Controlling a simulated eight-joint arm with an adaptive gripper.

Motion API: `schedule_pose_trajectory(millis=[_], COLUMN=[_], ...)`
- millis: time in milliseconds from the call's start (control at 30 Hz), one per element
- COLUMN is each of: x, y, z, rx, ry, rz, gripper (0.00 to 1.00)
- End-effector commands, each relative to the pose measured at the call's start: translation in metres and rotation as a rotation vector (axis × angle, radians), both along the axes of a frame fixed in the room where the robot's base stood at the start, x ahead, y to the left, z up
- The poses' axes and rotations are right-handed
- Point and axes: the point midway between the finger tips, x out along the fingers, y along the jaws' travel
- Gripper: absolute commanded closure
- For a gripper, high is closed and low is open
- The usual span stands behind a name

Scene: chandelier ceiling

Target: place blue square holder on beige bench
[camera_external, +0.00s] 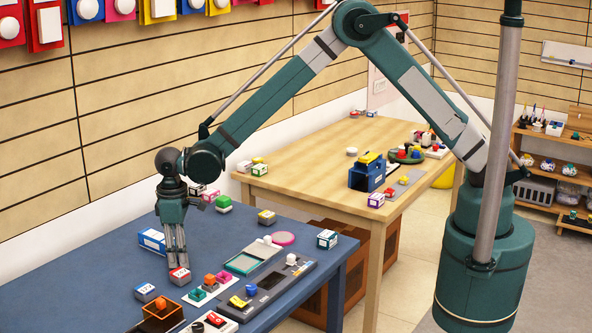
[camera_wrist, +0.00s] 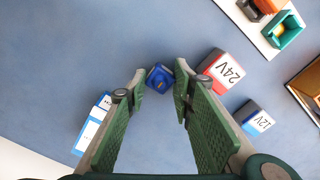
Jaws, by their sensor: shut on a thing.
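My gripper (camera_external: 177,262) points down over the blue table at the left. In the wrist view its two green fingers (camera_wrist: 160,88) are closed to a narrow gap on a small blue square holder (camera_wrist: 160,78) with a round feature on top. The holder sits between the fingertips; in the external view the fingers and nearby blocks hide it. I cannot tell whether it touches the table. The beige bench (camera_external: 312,155) is the light wood table behind and to the right, with a wide bare area on its left and middle.
A red-white 24V block (camera_wrist: 222,70) is close beside the right finger, with a 12V block (camera_wrist: 254,118) beyond. A blue-white box (camera_wrist: 92,125) lies by the left finger. On the bench's right stand a blue box (camera_external: 367,176) and a green tray (camera_external: 404,155).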

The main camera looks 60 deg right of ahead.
Motion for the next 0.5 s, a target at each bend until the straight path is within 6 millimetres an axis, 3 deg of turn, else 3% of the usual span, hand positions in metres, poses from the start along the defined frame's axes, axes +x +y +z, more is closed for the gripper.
schedule_pose_trajectory(millis=[233,267,333,500], x=[0.0,0.0,0.0,0.0], y=[0.0,0.0,0.0,0.0], z=[-0.0038,-0.0034,-0.0029,-0.0028], rx=[0.0,0.0,0.0,0.0], ry=[0.0,0.0,0.0,0.0], rz=[0.0,0.0,0.0,0.0], gripper=[0.86,0.72,0.63,0.6])
